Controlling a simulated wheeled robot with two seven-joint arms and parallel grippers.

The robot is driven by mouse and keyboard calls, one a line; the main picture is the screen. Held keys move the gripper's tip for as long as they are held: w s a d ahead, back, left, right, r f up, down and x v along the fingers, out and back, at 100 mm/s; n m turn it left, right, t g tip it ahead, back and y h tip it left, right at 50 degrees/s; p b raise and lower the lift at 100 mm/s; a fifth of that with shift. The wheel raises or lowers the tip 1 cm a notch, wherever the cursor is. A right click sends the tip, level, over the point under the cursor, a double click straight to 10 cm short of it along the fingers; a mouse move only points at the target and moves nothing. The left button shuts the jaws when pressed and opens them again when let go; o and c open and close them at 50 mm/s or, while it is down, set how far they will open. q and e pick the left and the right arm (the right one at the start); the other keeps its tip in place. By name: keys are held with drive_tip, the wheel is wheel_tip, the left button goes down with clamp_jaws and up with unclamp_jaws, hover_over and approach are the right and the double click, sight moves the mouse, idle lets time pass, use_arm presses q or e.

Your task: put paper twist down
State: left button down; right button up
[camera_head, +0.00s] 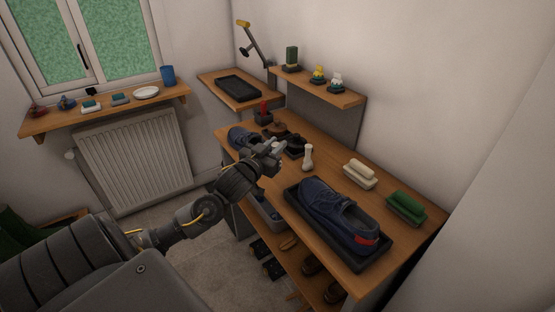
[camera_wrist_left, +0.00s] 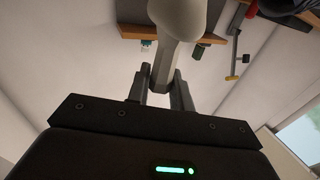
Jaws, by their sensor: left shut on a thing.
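The paper twist looks like a pale, off-white thing with a narrow neck and a wider rounded end. In the left wrist view the paper twist (camera_wrist_left: 180,18) has its narrow part between the two fingers of my left gripper (camera_wrist_left: 160,88), which is shut on it. In the head view a pale pin-shaped thing that looks like the twist (camera_head: 308,159) shows upright just right of my left gripper (camera_head: 282,149), over the wooden bench (camera_head: 279,192). I cannot tell whether its lower end touches the bench top. My right gripper is not in view.
A blue shoe (camera_head: 340,215) sits in a black tray (camera_head: 292,197) at the front. A cream brush (camera_head: 360,174) and a green brush (camera_head: 406,208) lie to the right. A small shelf (camera_head: 330,91) hangs above.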

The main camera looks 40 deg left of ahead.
use_arm(q)
drive_tip(key=w+a+f+p, duration=0.1)
drive_tip(key=w+a+f, duration=0.1)
drive_tip(key=f, duration=0.6)
drive_tip(key=shift+w+f, duration=0.2)
drive_tip(key=shift+w, duration=0.5)
drive_tip(key=shift+f, duration=0.1)
drive_tip(key=c, duration=1.3)
unclamp_jaws()
drive_tip(key=shift+o, duration=0.3)
